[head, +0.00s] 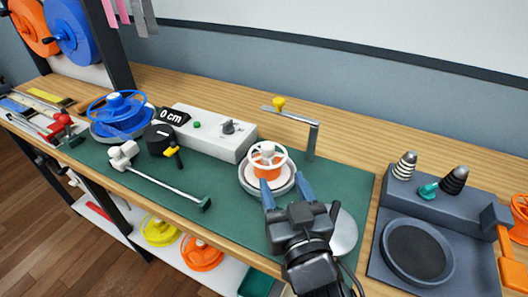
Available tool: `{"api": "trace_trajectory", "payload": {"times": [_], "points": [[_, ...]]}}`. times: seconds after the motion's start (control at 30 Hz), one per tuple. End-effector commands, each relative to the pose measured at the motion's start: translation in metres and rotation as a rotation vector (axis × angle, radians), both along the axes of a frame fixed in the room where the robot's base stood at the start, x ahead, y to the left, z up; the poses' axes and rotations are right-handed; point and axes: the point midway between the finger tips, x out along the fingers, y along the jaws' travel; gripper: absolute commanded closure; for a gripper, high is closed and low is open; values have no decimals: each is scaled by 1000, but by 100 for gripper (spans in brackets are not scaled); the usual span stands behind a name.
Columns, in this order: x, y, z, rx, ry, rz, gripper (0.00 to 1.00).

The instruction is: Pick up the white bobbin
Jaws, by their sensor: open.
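The white bobbin (267,149) has an open spoked top rim and a white hub, with orange material around its core. It sits upright on a round pale plate (249,185) on the green mat, below an angled grey post. My gripper (284,186) is open, with its two blue fingers pointing at the near side of the bobbin. The left fingertip overlaps the bobbin's near edge in the picture, and the right one is just to its right. I cannot tell whether either finger touches it. The gripper body hides part of the mat and of a grey disc.
A white box (213,134) with a "0 cm" display stands behind left. The grey post (312,141) with a yellow knob rises behind the bobbin. A blue bobbin (122,112) is at left. A dark tray (374,266) lies at right.

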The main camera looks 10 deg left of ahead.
Motion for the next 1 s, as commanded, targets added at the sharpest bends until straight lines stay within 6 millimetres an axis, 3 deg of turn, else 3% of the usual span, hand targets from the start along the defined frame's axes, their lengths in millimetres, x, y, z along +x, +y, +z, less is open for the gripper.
{"api": "trace_trajectory", "payload": {"times": [0.4, 0.67, 1.0], "points": [[55, 19, 2, 0, 0, 0, 41], [71, 25, 3, 0, -1, 0, 41], [110, 39, 3, 0, -1, 0, 41]]}}
